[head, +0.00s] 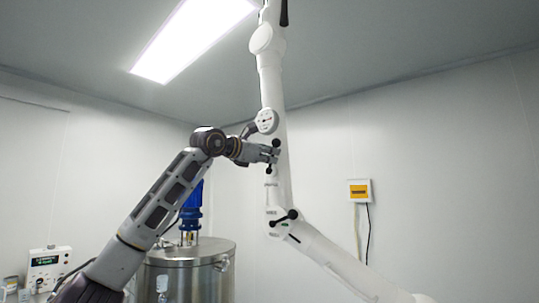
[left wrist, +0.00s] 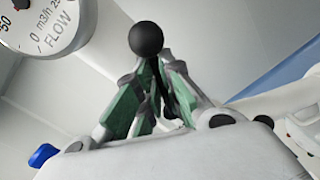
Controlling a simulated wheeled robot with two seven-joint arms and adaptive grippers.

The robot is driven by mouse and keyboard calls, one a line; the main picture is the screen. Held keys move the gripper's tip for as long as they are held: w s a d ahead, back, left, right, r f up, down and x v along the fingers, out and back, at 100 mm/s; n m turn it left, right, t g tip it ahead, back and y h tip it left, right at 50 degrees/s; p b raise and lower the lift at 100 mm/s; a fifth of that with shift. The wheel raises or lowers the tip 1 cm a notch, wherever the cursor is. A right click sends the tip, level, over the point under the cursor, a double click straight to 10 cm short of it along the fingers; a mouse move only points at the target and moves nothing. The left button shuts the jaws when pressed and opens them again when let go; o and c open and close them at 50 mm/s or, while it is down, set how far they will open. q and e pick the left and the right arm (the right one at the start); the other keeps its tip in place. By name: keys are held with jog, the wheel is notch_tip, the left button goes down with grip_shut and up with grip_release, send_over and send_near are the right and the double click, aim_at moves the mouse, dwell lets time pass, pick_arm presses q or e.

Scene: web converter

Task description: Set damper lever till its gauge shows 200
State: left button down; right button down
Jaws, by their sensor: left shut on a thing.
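The damper lever's black ball knob (head: 276,143) shows at the white extraction arm (head: 272,88) in the head view. In the left wrist view the knob (left wrist: 146,39) stands just beyond my fingertips. My left gripper (head: 271,155) is shut on the lever below the knob; its green-padded fingers (left wrist: 156,85) close around the dark stem and hide much of it. The round white flow gauge (head: 266,121) sits just above the gripper. In the left wrist view the gauge (left wrist: 42,22) is cut off by the frame; I cannot read its pointer. My right gripper is not in view.
A steel tank (head: 190,268) with a blue motor (head: 191,205) stands behind my left arm. A black-knobbed joint handle (head: 286,218) is lower on the extraction arm. A yellow-and-white box (head: 359,191) hangs on the right wall. A control box (head: 50,268) stands at lower left.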

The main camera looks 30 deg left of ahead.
pick_arm(q)
jog(key=c, duration=1.5)
grip_release()
jog(key=shift+c, duration=0.2)
jog(key=shift+s, duration=0.15)
jog(key=v, duration=1.1)
jog(key=shift+s, duration=0.4)
